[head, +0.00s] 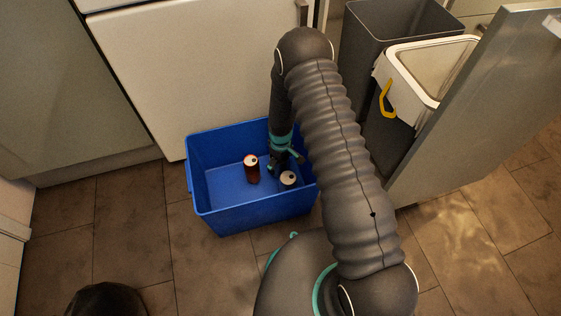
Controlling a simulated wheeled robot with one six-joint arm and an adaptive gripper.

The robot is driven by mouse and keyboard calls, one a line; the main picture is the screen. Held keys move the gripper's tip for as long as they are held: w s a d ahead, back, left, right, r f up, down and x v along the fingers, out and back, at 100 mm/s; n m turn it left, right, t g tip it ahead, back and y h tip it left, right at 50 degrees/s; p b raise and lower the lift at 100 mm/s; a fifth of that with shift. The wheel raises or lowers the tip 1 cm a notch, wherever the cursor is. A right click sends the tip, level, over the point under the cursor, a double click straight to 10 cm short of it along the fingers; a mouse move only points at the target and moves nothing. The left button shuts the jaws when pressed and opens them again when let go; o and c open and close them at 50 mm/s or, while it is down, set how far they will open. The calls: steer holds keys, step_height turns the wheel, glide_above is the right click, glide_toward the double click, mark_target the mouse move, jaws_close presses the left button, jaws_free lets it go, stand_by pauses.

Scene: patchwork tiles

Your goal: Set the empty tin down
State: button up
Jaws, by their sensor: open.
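A blue crate (250,221) stands on the floor in front of the white cabinet. Inside it a red tin with a light top (251,170) stands upright near the middle. A second tin with a light top (289,179) is in the crate's right part, its side mostly hidden. My gripper (284,168) reaches down into the crate, open, between the two tins and very close to the right one. Whether a finger touches that tin I cannot tell. Which tin is the empty one does not show.
A grey bin (375,25) and a white bucket with a yellow handle (398,92) stand in the open cabinet at upper right. The open cabinet door (475,110) juts out on the right. A dark rounded object (106,300) is at lower left. Tiled floor is clear left of the crate.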

steer(key=shift+r, duration=0.1)
step_height(320, 180, up, 13)
steer(key=shift+f+p, duration=0.1)
steer(key=shift+p, duration=0.35)
steer(key=s+d+r+m+t, duration=0.1)
steer(key=s+d+r+m, duration=0.15)
steer(key=r, duration=0.65)
steer(key=s+d+r+m+t, duration=0.1)
steer(key=s+d+r, duration=0.15)
steer(key=r, duration=0.75)
steer(key=s+d+r+m+t, duration=0.1)
steer(key=d+r, duration=0.2)
steer(key=r, duration=0.6)
steer(key=s+d+r+m+t, duration=0.1)
steer(key=s+d+r+m, duration=0.1)
steer(key=s+r, duration=0.4)
steer(key=s+d+r+m+t, duration=0.1)
steer(key=s+d+r+m, duration=0.2)
steer(key=s, duration=1.2)
step_height(320, 180, up, 4)
steer(key=shift+s+d+t, duration=0.3)
steer(key=shift+d, duration=0.65)
steer(key=shift+d+m, duration=0.1)
steer(key=shift+m, duration=0.15)
